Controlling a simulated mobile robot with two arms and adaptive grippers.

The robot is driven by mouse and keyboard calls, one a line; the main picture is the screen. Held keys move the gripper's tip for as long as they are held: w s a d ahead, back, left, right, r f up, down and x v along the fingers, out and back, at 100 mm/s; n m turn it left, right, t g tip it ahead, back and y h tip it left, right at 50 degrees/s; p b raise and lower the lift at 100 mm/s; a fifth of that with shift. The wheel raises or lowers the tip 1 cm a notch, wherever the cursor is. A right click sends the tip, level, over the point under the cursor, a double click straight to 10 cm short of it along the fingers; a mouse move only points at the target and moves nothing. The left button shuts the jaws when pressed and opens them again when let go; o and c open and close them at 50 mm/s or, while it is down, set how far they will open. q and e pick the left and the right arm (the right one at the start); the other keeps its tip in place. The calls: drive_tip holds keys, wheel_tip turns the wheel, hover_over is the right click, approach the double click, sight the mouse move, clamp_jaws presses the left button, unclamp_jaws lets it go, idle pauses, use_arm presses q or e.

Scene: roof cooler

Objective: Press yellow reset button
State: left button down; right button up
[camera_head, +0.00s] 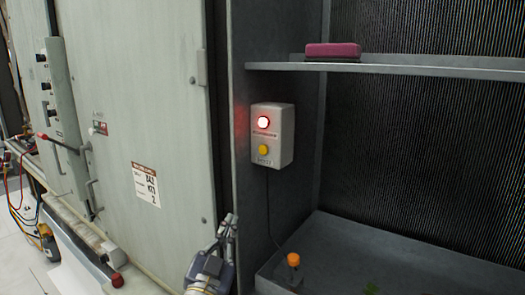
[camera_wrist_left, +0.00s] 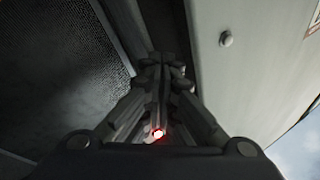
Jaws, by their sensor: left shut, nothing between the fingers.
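A grey control box (camera_head: 281,149) is fixed to the inner side wall of the open cabinet. It has a glowing red light (camera_head: 263,122) on top and a yellow button (camera_head: 263,150) below it, over a small label. My left gripper (camera_head: 231,221) is shut and empty, low and left of the box, apart from the button. In the left wrist view the shut fingers (camera_wrist_left: 160,62) point along the cabinet edge, and a red glowing spot (camera_wrist_left: 158,133) shows at their base. The yellow button does not show there. My right gripper is not in view.
A shelf (camera_head: 400,67) with a pink block (camera_head: 332,50) juts out above the box. An orange-capped item (camera_head: 293,260) stands in the cabinet bottom below. A pale cabinet door (camera_head: 140,110) fills the left. The space before the box is clear.

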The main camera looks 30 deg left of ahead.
sight(263, 150)
use_arm(q)
drive_tip(key=s+d+r+m+t+h, duration=0.2)
drive_tip(key=r+m+t+h, duration=0.1)
drive_tip(key=r, duration=0.5)
drive_tip(key=s+d+r+m+t+h, duration=0.2)
drive_tip(key=s+r+m+t, duration=0.1)
drive_tip(key=r, duration=0.6)
drive_tip(key=shift+m+t+h, duration=0.3)
drive_tip(key=shift+t+h, duration=0.1)
drive_tip(key=shift+t, duration=0.1)
drive_tip(key=shift+w+d+b, duration=0.2)
drive_tip(key=shift+w+b, duration=0.1)
drive_tip(key=shift+w, duration=1.85)
drive_tip(key=shift+w+d+b, duration=0.15)
drive_tip(key=shift+w+b, duration=0.1)
drive_tip(key=shift+w, duration=1.9)
drive_tip(key=shift+w, duration=0.15)
